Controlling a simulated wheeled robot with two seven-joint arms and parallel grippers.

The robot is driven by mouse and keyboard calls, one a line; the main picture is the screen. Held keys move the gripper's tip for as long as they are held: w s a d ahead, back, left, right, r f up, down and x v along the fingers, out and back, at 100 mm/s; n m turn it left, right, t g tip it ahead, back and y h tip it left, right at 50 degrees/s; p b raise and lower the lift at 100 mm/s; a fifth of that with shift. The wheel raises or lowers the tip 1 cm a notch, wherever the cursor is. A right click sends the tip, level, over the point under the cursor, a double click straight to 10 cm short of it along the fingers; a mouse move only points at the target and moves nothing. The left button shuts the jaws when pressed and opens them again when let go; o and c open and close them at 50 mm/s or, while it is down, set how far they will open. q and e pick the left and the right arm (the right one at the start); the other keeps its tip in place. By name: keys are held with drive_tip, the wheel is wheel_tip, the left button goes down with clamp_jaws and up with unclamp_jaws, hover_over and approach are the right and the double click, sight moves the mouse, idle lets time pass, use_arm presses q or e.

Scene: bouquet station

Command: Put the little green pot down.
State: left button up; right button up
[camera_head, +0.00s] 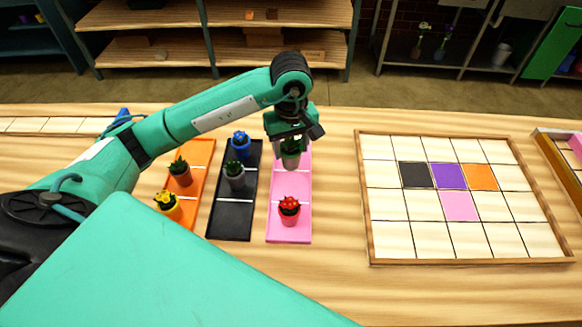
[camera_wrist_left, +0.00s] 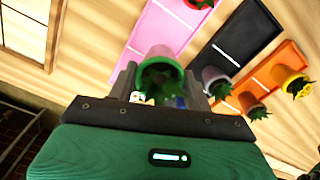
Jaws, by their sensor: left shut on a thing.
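The little green pot (camera_head: 291,160) is in my left gripper (camera_head: 291,146), over the far part of the pink tray (camera_head: 290,226). In the left wrist view the pot (camera_wrist_left: 159,52) sits between the two fingers, with its green plant towards the camera. My left gripper (camera_wrist_left: 160,85) is shut on it. The gripper hides the top of the pot in the head view. I cannot tell whether the pot's base touches the tray. A red-flowered pot (camera_head: 289,206) stands on the near part of the pink tray. My right gripper is not in view.
Left of the pink tray are a black tray (camera_head: 229,224) with a blue-flowered pot (camera_head: 241,145) and a grey pot (camera_head: 235,177), and an orange tray (camera_head: 204,150) with two pots. A wood-framed tile grid (camera_head: 364,200) lies to the right. Bare table separates it from the pink tray.

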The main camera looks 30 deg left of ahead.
sight(291, 160)
use_arm(q)
wheel_tip(291, 160, down, 5)
drive_tip(key=shift+f+p, duration=0.1)
drive_tip(key=shift+p, duration=0.4)
wheel_tip(291, 160, down, 3)
drive_tip(key=shift+f+p, duration=0.15)
drive_tip(key=shift+p, duration=0.35)
drive_tip(key=shift+f, duration=0.35)
drive_tip(key=shift+f, duration=0.1)
drive_tip(key=shift+f, duration=0.15)
drive_tip(key=o, duration=1.2)
